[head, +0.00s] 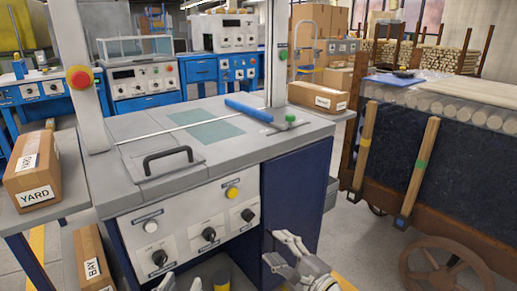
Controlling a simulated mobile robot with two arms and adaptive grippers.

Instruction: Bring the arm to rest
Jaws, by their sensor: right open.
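My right gripper (276,250) is at the bottom centre of the head view, in front of the blue side of the grey machine bench. Its fingers point up and to the left, are apart, and hold nothing. The rest of my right arm runs out of the bottom edge. Small pale grey parts show at the bottom edge left of centre. They may be the tips of my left gripper (180,284), but too little shows to tell its state.
Boxes marked YARD (32,172) and BAY (92,260) stand at left. Another carton (318,97) sits at the bench's right. A wheeled cart (440,160) stands right; floor between is clear.

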